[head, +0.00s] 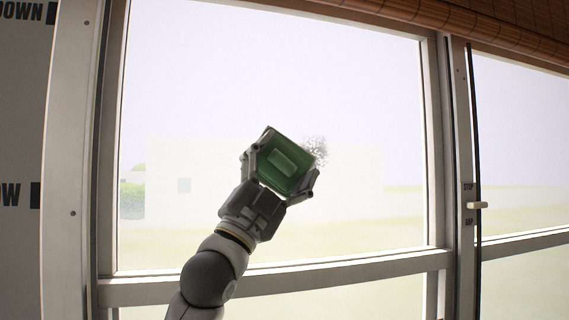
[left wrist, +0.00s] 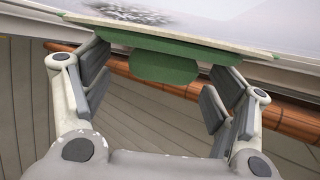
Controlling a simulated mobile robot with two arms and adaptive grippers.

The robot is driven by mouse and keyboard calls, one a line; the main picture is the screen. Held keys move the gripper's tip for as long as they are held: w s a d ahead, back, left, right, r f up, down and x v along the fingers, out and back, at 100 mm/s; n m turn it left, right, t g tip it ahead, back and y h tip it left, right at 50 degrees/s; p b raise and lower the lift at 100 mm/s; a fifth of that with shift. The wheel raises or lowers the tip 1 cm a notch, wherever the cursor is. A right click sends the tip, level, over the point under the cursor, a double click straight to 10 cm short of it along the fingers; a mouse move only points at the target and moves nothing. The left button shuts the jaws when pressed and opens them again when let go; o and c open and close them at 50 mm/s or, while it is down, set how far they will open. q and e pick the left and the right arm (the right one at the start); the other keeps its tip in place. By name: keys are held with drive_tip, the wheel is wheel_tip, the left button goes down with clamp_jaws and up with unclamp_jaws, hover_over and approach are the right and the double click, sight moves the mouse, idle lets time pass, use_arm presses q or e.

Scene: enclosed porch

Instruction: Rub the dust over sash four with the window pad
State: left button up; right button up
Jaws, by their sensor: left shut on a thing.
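My left gripper (head: 280,172) is shut on the green window pad (head: 283,163) and holds it up in front of the large window pane (head: 200,80). In the left wrist view the pad (left wrist: 165,66) sits between the two fingers (left wrist: 160,90), its pale face turned toward the glass. I cannot tell for certain whether the pad touches the glass. A grey speckled dust patch (head: 317,149) shows on the pane just right of the pad's upper corner. The dust (left wrist: 130,14) also shows beyond the pad in the left wrist view. My right gripper is not in view.
A white window frame (head: 435,150) surrounds the pane, with a horizontal rail (head: 330,273) below. A latch (head: 477,205) sticks out on the right post by "STOP" and "GAP" labels. A brown slatted blind (head: 430,12) hangs at the top.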

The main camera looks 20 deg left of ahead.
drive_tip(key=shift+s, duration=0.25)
use_arm(q)
drive_tip(key=shift+w+a, duration=0.1)
drive_tip(key=shift+w, duration=0.05)
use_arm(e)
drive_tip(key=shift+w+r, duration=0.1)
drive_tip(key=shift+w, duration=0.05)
